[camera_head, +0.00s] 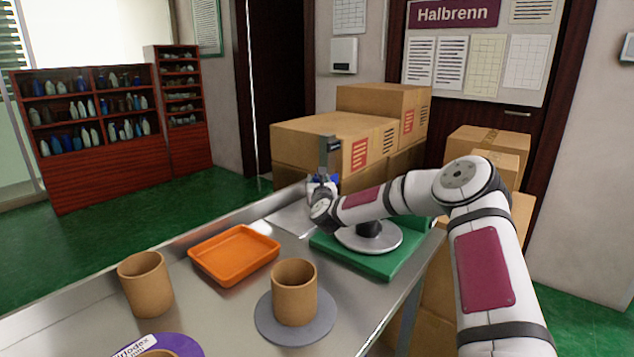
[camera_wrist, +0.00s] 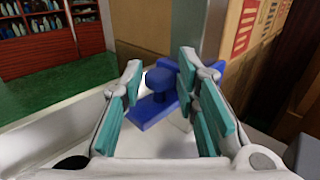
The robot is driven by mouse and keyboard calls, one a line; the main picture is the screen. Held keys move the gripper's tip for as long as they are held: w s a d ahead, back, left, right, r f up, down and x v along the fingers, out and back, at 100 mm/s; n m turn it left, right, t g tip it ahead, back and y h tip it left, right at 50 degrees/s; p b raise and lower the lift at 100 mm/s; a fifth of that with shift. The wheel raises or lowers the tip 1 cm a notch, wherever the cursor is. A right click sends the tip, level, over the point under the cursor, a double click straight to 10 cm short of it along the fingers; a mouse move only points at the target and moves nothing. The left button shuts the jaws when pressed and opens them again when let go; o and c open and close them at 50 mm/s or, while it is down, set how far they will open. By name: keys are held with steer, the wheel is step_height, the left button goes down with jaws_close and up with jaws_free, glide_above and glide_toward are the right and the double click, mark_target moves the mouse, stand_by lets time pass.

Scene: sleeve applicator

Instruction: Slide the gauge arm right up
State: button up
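The blue gauge arm (camera_wrist: 150,110) shows in the wrist view with a round blue knob (camera_wrist: 159,78) on it. It lies ahead of and between the two teal-padded fingers of my gripper (camera_wrist: 161,75). The fingers are spread apart, and I see no clear contact with the blue part. Part of it is hidden behind the right finger. In the head view only a small patch of blue (camera_head: 334,178) shows beside my gripper (camera_head: 321,186), at the foot of a dark upright post (camera_head: 324,156). My wrist hides most of the gauge there.
A green base (camera_head: 392,264) with a round grey plate (camera_head: 385,240) stands right of my gripper, under my arm. An orange tray (camera_head: 235,283), a brown cup (camera_head: 147,290) and another cup (camera_head: 294,300) on a grey disc (camera_head: 268,331) stand nearer. Cardboard boxes (camera_head: 305,143) are stacked behind.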

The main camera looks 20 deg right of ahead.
jaws_close()
step_height(320, 180, up, 10)
steer(key=p, duration=0.3)
jaws_free()
steer(key=shift+f, duration=0.1)
steer(key=v, duration=1.2)
